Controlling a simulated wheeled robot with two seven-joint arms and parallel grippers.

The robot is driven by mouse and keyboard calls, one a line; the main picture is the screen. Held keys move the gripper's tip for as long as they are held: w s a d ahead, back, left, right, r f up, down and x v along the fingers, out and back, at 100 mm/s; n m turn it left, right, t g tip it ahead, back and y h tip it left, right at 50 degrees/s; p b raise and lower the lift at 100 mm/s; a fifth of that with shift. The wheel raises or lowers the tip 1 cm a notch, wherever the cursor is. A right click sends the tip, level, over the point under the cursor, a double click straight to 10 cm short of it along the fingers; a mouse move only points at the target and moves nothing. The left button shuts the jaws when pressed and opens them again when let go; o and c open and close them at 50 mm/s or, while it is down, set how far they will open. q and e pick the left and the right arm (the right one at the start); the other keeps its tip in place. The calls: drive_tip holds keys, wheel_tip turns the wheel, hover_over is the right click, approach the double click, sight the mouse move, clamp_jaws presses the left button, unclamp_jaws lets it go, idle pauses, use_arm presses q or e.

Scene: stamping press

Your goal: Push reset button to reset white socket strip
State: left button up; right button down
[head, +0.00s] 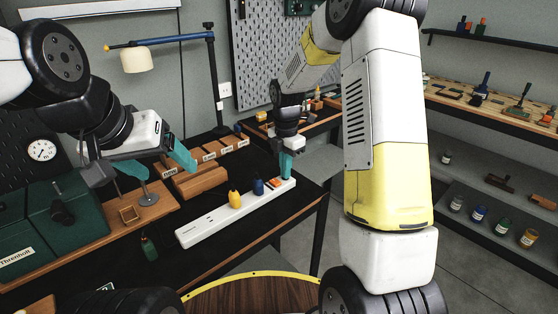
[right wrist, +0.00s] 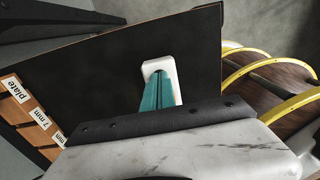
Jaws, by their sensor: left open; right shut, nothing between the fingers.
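The white socket strip (head: 208,226) lies diagonally on the black bench top. A yellow plug (head: 235,199) and a blue plug (head: 258,187) stand in it, with a small orange-red part (head: 273,183) farther along. My right gripper (head: 286,176) is shut and empty, its teal fingertips pointing down at the strip's far end; I cannot tell whether they touch it. In the right wrist view the fingers (right wrist: 160,94) overlap the strip's white end (right wrist: 159,66). No reset button is clearly seen; the fingers may hide it. My left gripper (head: 158,164) is open and empty, left of the strip.
Wooden labelled bins (head: 210,157) stand behind the strip. A desk lamp (head: 137,60) stands at the back. A green box (head: 50,222) and a wooden board (head: 115,222) are at left. A dark green tagged item (head: 149,248) lies near the strip's near end.

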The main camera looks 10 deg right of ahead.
drive_tip(key=shift+r, duration=2.7)
drive_tip(key=shift+s+r, duration=0.1)
drive_tip(key=shift+r, duration=0.25)
drive_tip(key=s+r+m+t, duration=0.2)
drive_tip(key=s+r+m, duration=0.3)
drive_tip(key=s+m, duration=0.3)
drive_tip(key=s+d+r+m+t+y, duration=0.1)
drive_tip(key=s+r+m, duration=0.3)
drive_tip(key=s+m, duration=0.4)
drive_tip(key=s+d+r+m+t+y, duration=0.1)
drive_tip(key=s+r+m+t, duration=0.2)
drive_tip(key=s+r+m, duration=0.2)
drive_tip(key=s+m, duration=0.3)
drive_tip(key=shift+s+d+r, duration=0.25)
drive_tip(key=shift+s+r, duration=0.1)
drive_tip(key=shift+s, duration=0.05)
